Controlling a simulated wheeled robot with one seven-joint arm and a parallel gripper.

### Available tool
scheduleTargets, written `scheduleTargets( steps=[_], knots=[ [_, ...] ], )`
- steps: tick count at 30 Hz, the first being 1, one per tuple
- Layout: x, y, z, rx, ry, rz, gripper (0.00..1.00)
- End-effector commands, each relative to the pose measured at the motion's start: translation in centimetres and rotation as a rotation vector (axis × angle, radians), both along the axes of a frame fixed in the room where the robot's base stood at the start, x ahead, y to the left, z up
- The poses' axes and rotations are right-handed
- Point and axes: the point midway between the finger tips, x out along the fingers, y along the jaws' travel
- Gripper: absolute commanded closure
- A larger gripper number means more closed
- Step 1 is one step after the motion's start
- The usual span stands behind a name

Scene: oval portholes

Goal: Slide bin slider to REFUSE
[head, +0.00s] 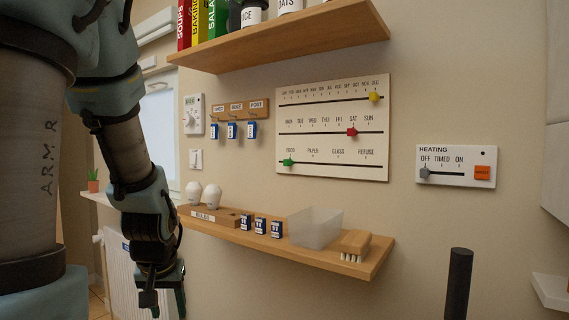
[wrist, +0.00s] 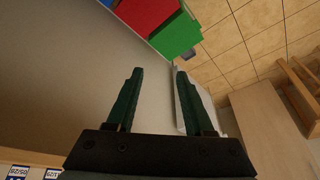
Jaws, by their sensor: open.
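The slider board (head: 330,105) is on the wall with three horizontal tracks. The green bin slider (head: 288,162) is on the bottom track, at the left end under FOOD. PAPER, GLASS and REFUSE follow to its right, with REFUSE (head: 366,150) at the right end. My gripper (head: 166,300) hangs low at the left of the head view, below and left of the board and away from the slider. In the wrist view my gripper (wrist: 157,70) shows two dark green fingers apart, with nothing between them. The board is not visible there.
A wooden shelf (head: 370,262) juts out below the board, holding a translucent tub (head: 315,228) and a brush (head: 343,245). A higher shelf (head: 300,42) is above. A heating panel (head: 456,166) is to the right. Red (wrist: 143,12) and green (wrist: 175,35) objects show in the wrist view.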

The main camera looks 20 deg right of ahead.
Motion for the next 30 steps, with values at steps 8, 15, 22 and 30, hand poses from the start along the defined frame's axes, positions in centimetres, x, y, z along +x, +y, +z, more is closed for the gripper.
scheduleTargets(
  steps=[8, 15, 22, 30],
  knots=[
    [15.4, -9.6, 12.3, -0.183, -0.617, -0.256, 0.47],
    [18.0, -19.8, 23.0, -0.486, -0.953, -0.540, 0.47],
    [16.9, -23.4, 26.8, -0.634, -1.039, -0.669, 0.47],
    [18.7, -26.1, 27.1, -0.643, -1.041, -0.676, 0.47]
  ],
)
